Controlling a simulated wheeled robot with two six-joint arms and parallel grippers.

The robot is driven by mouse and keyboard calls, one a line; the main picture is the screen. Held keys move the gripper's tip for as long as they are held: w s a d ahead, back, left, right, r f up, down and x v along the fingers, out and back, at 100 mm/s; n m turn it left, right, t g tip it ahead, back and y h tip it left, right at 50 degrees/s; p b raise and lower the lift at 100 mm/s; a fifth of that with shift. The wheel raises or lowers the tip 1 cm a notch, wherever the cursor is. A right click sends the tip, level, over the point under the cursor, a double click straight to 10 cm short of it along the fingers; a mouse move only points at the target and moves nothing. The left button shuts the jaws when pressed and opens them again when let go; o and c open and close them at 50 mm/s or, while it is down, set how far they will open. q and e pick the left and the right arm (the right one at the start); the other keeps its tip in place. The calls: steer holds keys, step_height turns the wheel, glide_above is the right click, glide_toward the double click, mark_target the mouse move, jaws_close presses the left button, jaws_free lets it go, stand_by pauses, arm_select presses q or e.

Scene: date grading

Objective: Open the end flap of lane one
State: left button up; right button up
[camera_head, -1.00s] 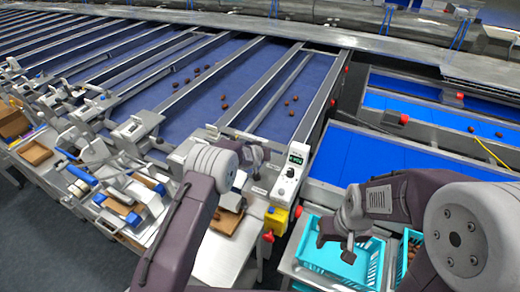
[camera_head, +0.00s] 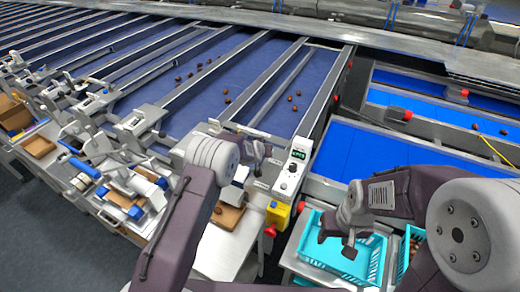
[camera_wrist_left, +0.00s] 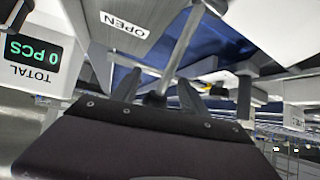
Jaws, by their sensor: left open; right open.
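My left gripper (camera_head: 254,153) hangs over the end of the lane beside the white counter box (camera_head: 292,172), its jaws partly hidden by my arm in the head view. In the left wrist view its open dark fingers (camera_wrist_left: 160,88) stand on either side of a slim metal rod (camera_wrist_left: 178,52); I cannot tell if they touch it. A metal plate with an "OPEN" label (camera_wrist_left: 124,25) is just beyond. The lane's end flap cannot be made out clearly. My right gripper (camera_head: 345,240) is open and empty over a turquoise crate (camera_head: 375,262).
The counter display (camera_wrist_left: 33,52) reads "0 PCS". A yellow box (camera_head: 278,214) and a brown tray (camera_head: 230,217) are close to my left arm. Several dates lie on the blue lanes (camera_head: 255,75). Blue belts (camera_head: 375,157) run at right.

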arm_select(q)
steer(key=b+v, duration=0.2)
steer(key=v, duration=0.6)
steer(key=shift+s, duration=0.2)
arm_select(e)
step_height(320, 180, down, 3)
arm_select(q)
steer(key=shift+a+f, duration=0.1)
steer(key=shift+a, duration=0.05)
